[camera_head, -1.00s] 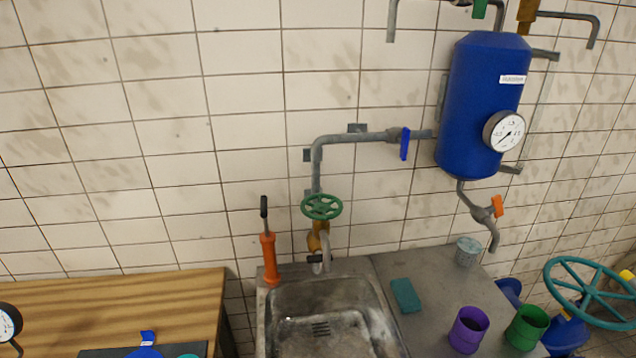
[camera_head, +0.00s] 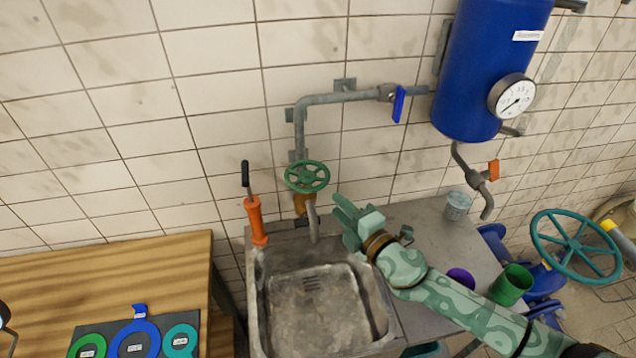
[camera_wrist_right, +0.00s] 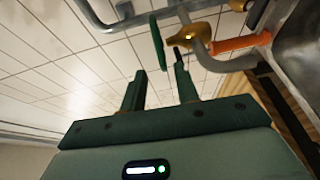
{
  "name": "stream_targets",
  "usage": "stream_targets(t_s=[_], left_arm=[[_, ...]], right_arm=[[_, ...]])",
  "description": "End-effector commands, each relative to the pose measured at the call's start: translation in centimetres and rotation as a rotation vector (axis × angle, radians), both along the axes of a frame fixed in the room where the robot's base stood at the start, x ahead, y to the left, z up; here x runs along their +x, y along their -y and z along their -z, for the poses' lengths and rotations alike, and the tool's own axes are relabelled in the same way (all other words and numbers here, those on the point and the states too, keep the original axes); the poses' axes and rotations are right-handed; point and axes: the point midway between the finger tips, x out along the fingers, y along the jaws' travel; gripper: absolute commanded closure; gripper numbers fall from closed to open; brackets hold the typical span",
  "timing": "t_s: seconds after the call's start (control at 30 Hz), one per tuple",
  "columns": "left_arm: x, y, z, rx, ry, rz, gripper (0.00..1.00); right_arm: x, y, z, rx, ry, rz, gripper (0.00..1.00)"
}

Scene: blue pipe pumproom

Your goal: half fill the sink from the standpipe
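The grey sink (camera_head: 262,318) is below the wall pipe, with its slotted drain showing at the back; I see no clear water in it. The standpipe has a green handwheel (camera_head: 307,177), a brass body and a grey curved spout (camera_head: 312,218) over the sink's back edge. In the right wrist view the handwheel (camera_wrist_right: 158,42) is edge-on beyond the fingers, beside the brass body (camera_wrist_right: 197,33). My right gripper (camera_head: 346,212) is just right of the spout, lower than the handwheel. Its fingers (camera_wrist_right: 158,82) are apart, with nothing between them. My left gripper is out of view.
An orange hand pump (camera_head: 255,220) stands at the sink's back left corner. A blue-lever valve (camera_head: 398,104) and blue tank (camera_head: 487,70) are on the wall. Green cup (camera_head: 511,286), purple cup (camera_head: 461,276) and grey tin (camera_head: 457,206) stand right. A wooden table (camera_head: 160,265) is left.

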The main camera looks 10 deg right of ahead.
Motion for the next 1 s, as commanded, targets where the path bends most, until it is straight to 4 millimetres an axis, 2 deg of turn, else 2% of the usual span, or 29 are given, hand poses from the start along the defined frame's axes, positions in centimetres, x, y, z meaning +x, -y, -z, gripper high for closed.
stream_targets(t_s=[0.03, 0.2, 0.4, 0.57, 0.8, 0.9, 0.93, 1.0], left_arm=[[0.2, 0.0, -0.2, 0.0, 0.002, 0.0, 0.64], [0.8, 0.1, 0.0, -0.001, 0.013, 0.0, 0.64], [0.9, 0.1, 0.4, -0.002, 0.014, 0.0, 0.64], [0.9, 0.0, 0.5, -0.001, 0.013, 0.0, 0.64], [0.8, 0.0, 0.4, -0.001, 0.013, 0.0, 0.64], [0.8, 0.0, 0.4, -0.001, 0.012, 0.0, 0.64], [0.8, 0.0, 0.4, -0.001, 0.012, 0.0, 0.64], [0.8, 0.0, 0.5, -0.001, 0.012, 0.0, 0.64]], right_arm=[[1.3, -0.6, -0.2, 0.001, 0.002, 0.0, 0.69], [5.0, -2.1, 0.3, 0.0, 0.001, 0.0, 0.69], [7.7, -3.2, 0.7, 0.0, 0.0, 0.0, 0.69], [8.4, -3.5, 0.7, 0.001, -0.001, 0.0, 0.69], [8.4, -3.5, 0.7, 0.0, -0.002, 0.0, 0.69], [8.4, -3.5, 0.7, 0.0, -0.002, 0.0, 0.97], [8.4, -3.5, 0.7, 0.0, -0.002, 0.0, 1.0], [8.4, -3.5, 0.7, 0.0, -0.002, 0.0, 1.0]])
